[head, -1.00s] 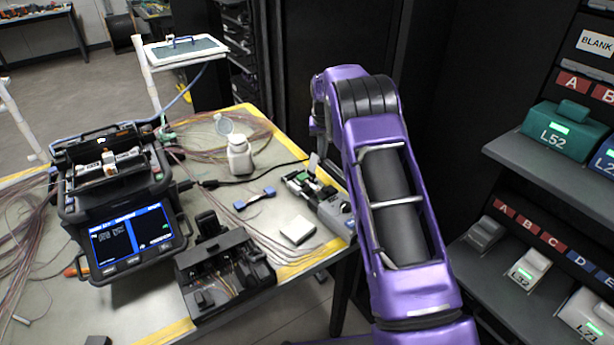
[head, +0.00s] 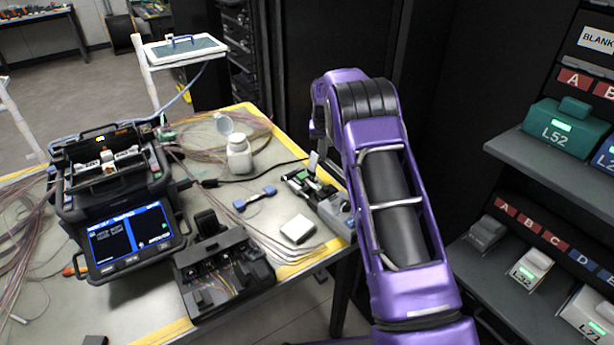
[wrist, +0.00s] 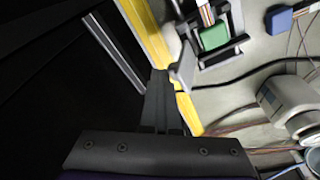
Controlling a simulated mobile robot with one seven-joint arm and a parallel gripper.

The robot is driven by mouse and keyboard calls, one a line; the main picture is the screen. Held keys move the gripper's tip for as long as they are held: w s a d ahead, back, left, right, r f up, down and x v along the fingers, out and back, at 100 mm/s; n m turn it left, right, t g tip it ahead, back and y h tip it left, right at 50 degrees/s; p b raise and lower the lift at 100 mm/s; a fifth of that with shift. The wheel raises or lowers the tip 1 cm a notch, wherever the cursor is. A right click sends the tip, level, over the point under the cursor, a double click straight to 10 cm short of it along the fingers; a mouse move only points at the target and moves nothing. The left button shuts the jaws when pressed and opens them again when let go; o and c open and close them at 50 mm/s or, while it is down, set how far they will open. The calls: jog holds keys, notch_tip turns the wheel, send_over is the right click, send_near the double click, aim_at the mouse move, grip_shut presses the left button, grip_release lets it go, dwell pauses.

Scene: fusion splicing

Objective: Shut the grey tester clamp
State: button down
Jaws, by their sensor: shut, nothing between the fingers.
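The tester (head: 330,208) is a grey device with a green block, at the right edge of the table in the head view. A pale upright flap (head: 313,162), apparently its grey clamp, stands raised at its far end. In the wrist view the green block (wrist: 213,36) sits in a dark and grey frame at the top. A grey flap-like part (wrist: 184,66) lies just right of my fingertips; I cannot tell whether they touch. My gripper (wrist: 160,80) is shut and empty, over the yellow table edge. In the head view my purple arm hides it.
A black splicer (head: 115,200) with a lit screen stands at left. A black open case (head: 222,275), a white box (head: 298,229), a blue connector piece (head: 254,198) and a white bottle (head: 239,155) lie around the table. Loose fibres run along it. Shelves (head: 525,150) stand at right.

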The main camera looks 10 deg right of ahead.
jog(key=shift+s+a+f, duration=0.1)
jog(key=shift+s+a, duration=0.35)
jog(key=shift+a, duration=0.35)
jog(key=shift+s+a+b, duration=0.25)
jog(key=shift+s+a, duration=0.3)
jog(key=shift+a, duration=0.25)
jog(key=shift+s+a+b, duration=0.2)
jog(key=shift+s+a, duration=0.3)
jog(key=shift+a, duration=0.25)
jog(key=shift+r, duration=0.2)
notch_tip(320, 180, up, 7)
jog(key=d+p, duration=0.1)
jog(key=p, duration=0.3)
jog(key=shift+w+f, duration=0.15)
jog(key=shift+w, duration=0.2)
